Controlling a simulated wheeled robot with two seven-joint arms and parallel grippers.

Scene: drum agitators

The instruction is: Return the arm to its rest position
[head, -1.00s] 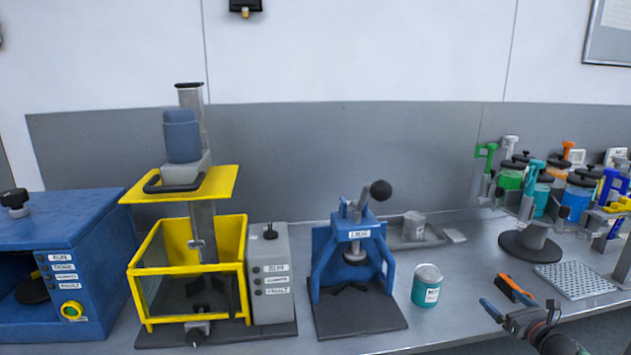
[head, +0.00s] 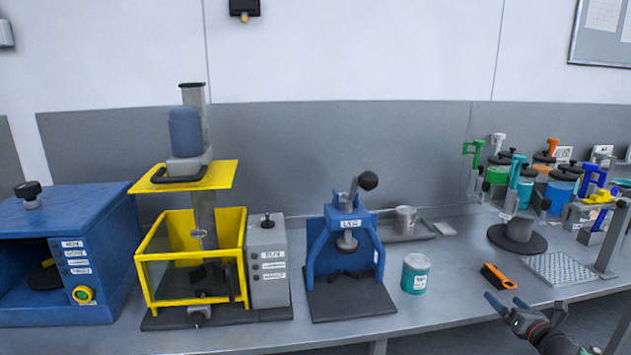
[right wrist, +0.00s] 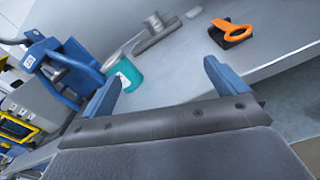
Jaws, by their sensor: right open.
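My right gripper (head: 507,302) is at the lower right of the head view, by the bench's front edge. Its two blue fingers are apart with nothing between them. In the right wrist view the open fingers (right wrist: 160,85) frame bare bench top. A teal can with a white label (head: 415,273) stands upright on the bench to the left of the gripper, apart from it; it also shows in the right wrist view (right wrist: 128,72). My left gripper does not show.
A blue lever press (head: 345,255), a yellow-guarded mixer (head: 190,255) and a blue cabinet (head: 60,230) stand along the bench (head: 445,300). Coloured dispensers (head: 520,180) crowd the right end.

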